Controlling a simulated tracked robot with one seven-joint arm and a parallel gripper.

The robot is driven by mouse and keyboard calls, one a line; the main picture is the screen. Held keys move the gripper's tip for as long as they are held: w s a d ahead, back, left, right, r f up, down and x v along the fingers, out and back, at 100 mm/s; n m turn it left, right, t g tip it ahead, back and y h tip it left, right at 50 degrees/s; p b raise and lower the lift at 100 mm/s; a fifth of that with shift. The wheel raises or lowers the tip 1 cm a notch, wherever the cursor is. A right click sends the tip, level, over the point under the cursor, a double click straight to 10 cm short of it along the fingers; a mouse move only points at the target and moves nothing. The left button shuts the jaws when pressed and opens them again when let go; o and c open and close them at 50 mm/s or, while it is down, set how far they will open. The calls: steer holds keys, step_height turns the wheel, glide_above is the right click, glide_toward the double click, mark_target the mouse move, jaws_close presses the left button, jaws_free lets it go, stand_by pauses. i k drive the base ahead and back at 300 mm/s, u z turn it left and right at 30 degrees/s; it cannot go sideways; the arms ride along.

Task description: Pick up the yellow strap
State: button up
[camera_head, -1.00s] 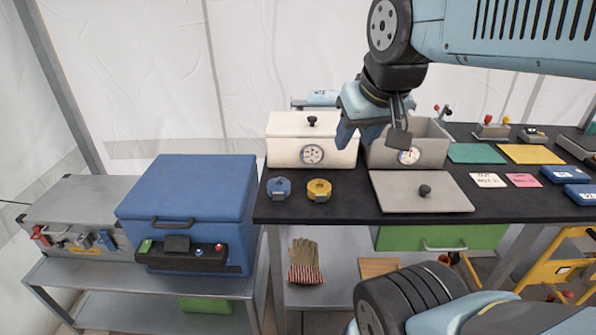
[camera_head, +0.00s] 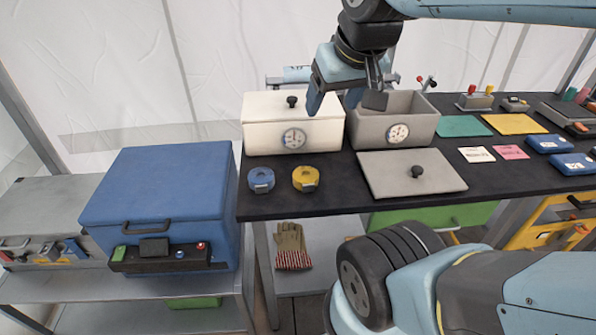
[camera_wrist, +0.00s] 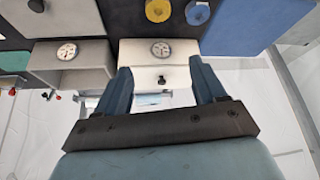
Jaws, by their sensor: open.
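The yellow strap (camera_head: 305,179) is a small coiled roll on the black tabletop, in front of the white box. It also shows at the top of the wrist view (camera_wrist: 158,10). A similar blue strap (camera_head: 261,180) lies just to its left in the head view. My gripper (camera_head: 345,100) is above and behind the straps, over the area of the white and grey boxes. In the wrist view its two blue fingers (camera_wrist: 160,80) are spread apart with nothing held between them.
A white lidded box (camera_head: 268,135) with a gauge and an open grey box (camera_head: 385,132) stand behind the straps. A grey lid (camera_head: 395,185) lies to their right. A large blue case (camera_head: 150,200) stands at left. The tabletop between strap and lid is clear.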

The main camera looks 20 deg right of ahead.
mark_target(305, 179)
steer(key=u, duration=0.75)
steer(key=k, duration=1.25)
steer(key=z, duration=1.1)
steer(key=i, duration=1)
